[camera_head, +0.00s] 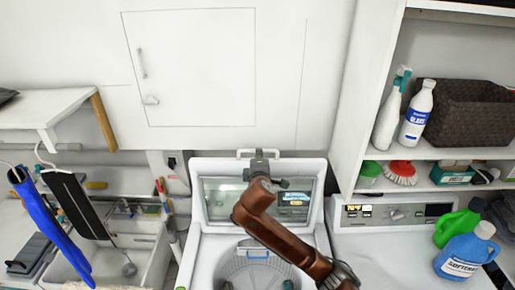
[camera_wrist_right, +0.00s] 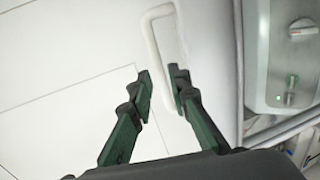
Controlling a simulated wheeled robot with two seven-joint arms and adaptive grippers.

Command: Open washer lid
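The washer lid (camera_head: 214,168) is a white frame with a glass window, raised upright against the wall in the head view. The washer's drum (camera_head: 240,270) shows below it. A white loop handle (camera_head: 250,153) is on the lid's top edge. My right gripper (camera_head: 262,165), on a brown arm from the lower right, is in front of the lid's upper part, close to the handle. In the right wrist view, the dark green fingers (camera_wrist_right: 163,85) are apart, with the handle (camera_wrist_right: 157,45) around and between their tips. I cannot tell whether they touch it. My left gripper is not in view.
A second machine with a control panel (camera_head: 400,213) stands at the right, with a blue bottle (camera_head: 462,252) and a green bottle (camera_head: 455,228) on it. Shelves above hold a spray bottle and a dark basket (camera_head: 465,108). A sink (camera_head: 135,262) is at the left.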

